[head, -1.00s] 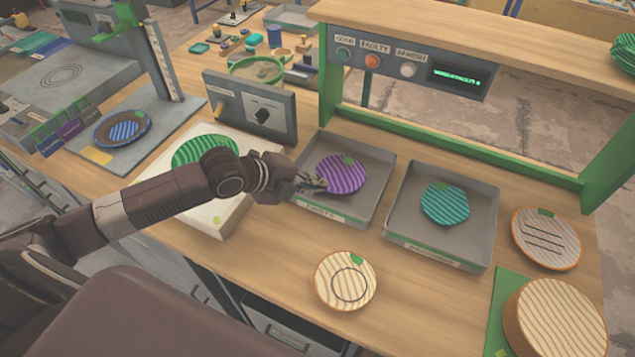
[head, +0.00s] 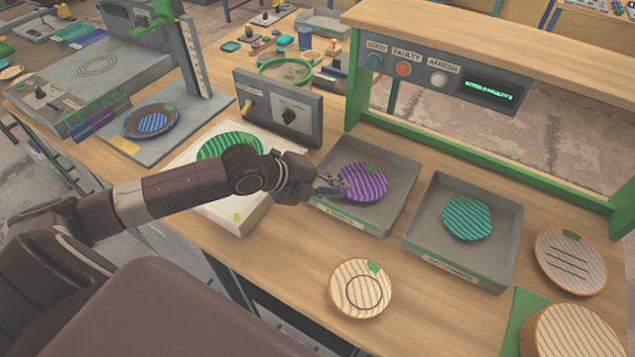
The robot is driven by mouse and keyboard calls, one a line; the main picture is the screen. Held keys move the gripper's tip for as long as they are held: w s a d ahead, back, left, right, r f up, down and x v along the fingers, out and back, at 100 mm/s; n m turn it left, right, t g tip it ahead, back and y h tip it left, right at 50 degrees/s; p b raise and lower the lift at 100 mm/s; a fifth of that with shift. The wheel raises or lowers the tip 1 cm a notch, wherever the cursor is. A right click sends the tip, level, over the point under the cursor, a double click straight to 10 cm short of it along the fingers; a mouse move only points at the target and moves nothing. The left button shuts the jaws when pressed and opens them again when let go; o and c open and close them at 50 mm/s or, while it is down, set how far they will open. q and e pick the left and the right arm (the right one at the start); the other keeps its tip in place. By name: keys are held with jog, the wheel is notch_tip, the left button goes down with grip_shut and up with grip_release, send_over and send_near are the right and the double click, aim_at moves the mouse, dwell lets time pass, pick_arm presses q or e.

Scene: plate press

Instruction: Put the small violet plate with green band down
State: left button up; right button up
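The small violet striped plate (head: 363,184) has a green patch near its upper edge. It shows over the floor of the left grey tray (head: 397,205); whether it rests flat or is slightly raised is unclear. My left gripper (head: 341,187) reaches in from the left, its fingertips at the plate's left edge. The dark fingers overlap the rim, so I cannot tell whether they are closed on it. My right gripper is not in view.
A second grey tray (head: 505,271) at the right holds a teal plate (head: 467,218). A cream plate (head: 360,289) lies in front. A green-legged shelf with a button panel (head: 440,77) stands behind. A green plate (head: 228,143) sits on a white block under my arm.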

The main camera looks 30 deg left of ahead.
pick_arm(q)
jog(key=v, duration=1.1)
